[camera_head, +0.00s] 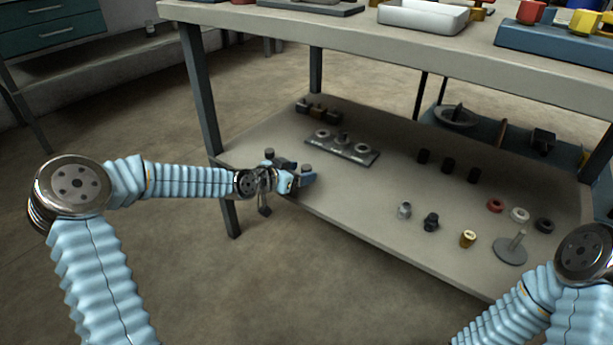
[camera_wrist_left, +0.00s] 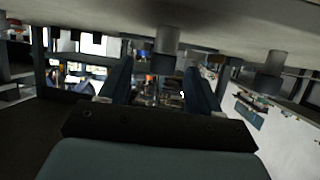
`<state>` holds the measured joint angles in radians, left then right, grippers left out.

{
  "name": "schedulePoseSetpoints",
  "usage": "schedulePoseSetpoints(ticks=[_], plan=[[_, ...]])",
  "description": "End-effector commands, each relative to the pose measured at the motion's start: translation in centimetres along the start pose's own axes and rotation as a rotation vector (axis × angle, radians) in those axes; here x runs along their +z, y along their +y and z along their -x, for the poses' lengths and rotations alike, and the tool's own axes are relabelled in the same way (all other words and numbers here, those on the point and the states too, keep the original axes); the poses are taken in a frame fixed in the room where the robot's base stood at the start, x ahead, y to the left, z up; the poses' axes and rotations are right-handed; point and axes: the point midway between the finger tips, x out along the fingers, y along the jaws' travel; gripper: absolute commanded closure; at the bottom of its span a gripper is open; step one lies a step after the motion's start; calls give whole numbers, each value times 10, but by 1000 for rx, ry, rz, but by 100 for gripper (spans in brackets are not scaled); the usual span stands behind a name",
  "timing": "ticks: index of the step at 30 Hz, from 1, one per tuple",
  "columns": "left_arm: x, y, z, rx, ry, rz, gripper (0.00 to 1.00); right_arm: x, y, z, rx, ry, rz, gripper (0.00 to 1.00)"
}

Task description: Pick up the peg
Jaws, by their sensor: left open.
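Two short grey pegs stand on the lower shelf near its front left corner. The nearer peg (camera_head: 306,168) is by the fingertips of my left gripper (camera_head: 298,175), which reaches in from the left, low over the shelf. The farther peg (camera_head: 269,153) stands behind the gripper. The left wrist view is upside down. There the gripper (camera_wrist_left: 158,88) is open, with one peg (camera_wrist_left: 166,45) in line with the gap between its fingers and another peg (camera_wrist_left: 272,65) off to the right. I cannot tell whether a finger touches a peg. My right gripper is out of view.
A grey plate (camera_head: 350,152) with rings and a post lies on the shelf (camera_head: 370,205) beyond my left gripper. Farther right are several small fittings, rings (camera_head: 495,206) and a disc with a post (camera_head: 510,252). The tabletop (camera_head: 400,48) overhangs the shelf; a leg (camera_head: 198,90) stands close by.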

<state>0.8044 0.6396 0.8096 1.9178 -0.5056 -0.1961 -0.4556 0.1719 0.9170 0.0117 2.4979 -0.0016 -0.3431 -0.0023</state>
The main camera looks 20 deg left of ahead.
Motion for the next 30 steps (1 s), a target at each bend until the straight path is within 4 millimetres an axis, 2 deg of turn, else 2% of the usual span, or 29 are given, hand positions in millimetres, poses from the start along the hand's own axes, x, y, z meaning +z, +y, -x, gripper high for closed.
schedulePoseSetpoints(ticks=[3, 6, 15, 26, 30], plan=[[3, -3, -22, 2, 1, 0, 37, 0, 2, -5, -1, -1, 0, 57], [2, -2, -34, 3, 0, 0, 37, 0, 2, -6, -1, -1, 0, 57], [2, -3, -39, 1, -1, 0, 38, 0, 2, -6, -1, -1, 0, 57], [2, -3, -39, 0, -1, 0, 93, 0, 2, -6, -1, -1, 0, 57], [2, -3, -39, 0, 0, 0, 93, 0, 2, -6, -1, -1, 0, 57]])
